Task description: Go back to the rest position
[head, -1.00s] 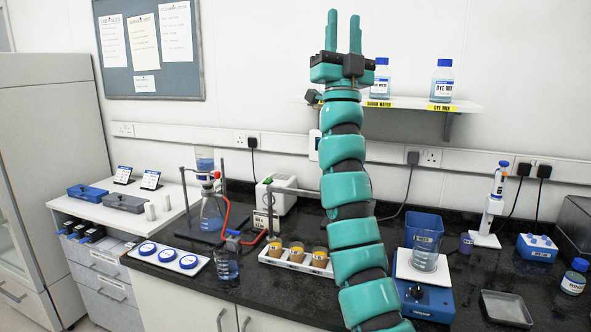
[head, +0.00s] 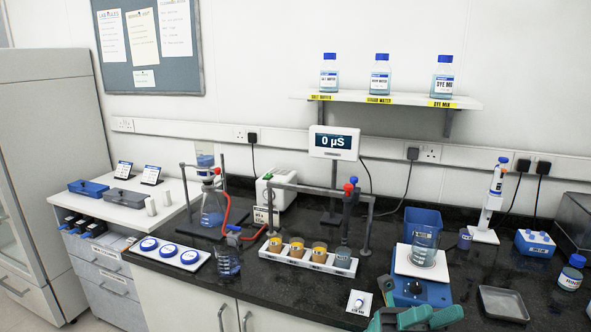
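Nothing held can be seen.
The dark bench top (head: 285,305) carries a white rack (head: 340,267) of several cups, a stand with a display (head: 336,143), a beaker (head: 424,248) on a blue device (head: 415,291) and a grey tray (head: 502,303). Three bottles stand on the wall shelf (head: 410,99).

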